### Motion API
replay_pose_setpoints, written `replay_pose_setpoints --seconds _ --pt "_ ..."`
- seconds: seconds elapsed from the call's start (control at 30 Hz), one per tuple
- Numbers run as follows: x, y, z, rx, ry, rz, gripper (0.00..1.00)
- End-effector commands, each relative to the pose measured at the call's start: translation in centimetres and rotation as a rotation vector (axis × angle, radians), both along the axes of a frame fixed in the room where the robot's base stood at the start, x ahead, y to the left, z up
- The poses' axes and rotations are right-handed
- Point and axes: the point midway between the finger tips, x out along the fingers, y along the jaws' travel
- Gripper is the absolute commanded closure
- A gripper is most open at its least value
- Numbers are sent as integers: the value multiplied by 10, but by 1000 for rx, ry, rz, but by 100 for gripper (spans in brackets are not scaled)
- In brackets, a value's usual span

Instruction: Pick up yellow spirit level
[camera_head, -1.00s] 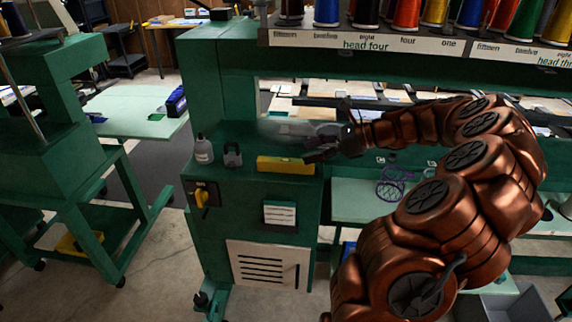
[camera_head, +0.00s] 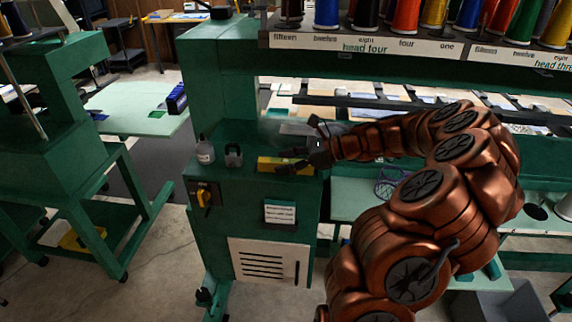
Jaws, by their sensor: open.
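The yellow spirit level (camera_head: 269,164) lies on the green top of the machine cabinet, along its front edge. My gripper (camera_head: 286,151) reaches in from the right and is open. Its dark fingers are over the right part of the level and hide some of it. I cannot tell whether the fingers touch the level.
A grey bottle (camera_head: 205,151) and a dark padlock-shaped object (camera_head: 234,156) stand left of the level on the same top. Thread spools (camera_head: 407,15) stand on the rack above. A purple wire basket (camera_head: 388,186) is behind my arm.

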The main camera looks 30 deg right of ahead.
Motion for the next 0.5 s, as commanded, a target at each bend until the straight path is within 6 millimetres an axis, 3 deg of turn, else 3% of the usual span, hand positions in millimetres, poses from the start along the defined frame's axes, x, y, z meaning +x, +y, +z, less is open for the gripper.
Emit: replay_pose_setpoints --seconds 0.07,0.5 --pt "0 0 0 0 0 0 47" --pt "0 0 0 -1 -1 0 93"
